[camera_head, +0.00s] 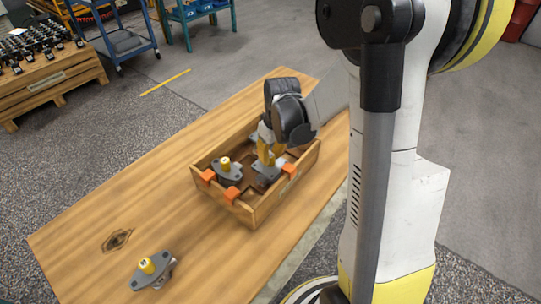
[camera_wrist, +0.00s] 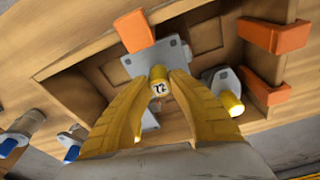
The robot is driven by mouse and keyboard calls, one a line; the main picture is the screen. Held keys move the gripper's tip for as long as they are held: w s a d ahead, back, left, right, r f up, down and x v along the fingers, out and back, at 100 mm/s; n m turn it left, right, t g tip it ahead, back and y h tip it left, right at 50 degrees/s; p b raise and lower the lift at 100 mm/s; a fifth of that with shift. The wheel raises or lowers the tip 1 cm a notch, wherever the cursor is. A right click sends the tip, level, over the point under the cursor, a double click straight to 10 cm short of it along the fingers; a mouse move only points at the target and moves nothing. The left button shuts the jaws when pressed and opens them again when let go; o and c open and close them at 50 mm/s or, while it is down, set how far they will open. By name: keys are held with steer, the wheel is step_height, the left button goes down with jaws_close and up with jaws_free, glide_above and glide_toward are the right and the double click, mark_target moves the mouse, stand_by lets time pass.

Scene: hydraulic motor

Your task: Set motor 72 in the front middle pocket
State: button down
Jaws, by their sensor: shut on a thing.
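My gripper (camera_head: 264,158) is inside the wooden crate (camera_head: 262,214) in the head view. In the wrist view its yellow fingers (camera_wrist: 158,92) are shut on the yellow shaft of motor 72 (camera_wrist: 158,81), whose end reads "72". The motor's grey flange (camera_head: 267,172) is within the crate walls, close to an orange clip (camera_wrist: 133,30) on one wall. The motor looks about upright. I cannot tell whether its flange rests on the pocket floor; its lower body is hidden.
Another yellow-shafted motor (camera_head: 228,170) stands in the crate's left end, beside orange clips (camera_head: 208,175). A loose motor (camera_head: 150,270) is on the table at front left. The wrist view shows blue-tipped parts (camera_wrist: 70,145) at left. The table (camera_head: 100,215) is mostly clear left of the crate.

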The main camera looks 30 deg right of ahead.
steer(key=shift+f, duration=0.3)
steer(key=c, duration=1.2)
jaws_free()
steer(key=shift+r, duration=0.15)
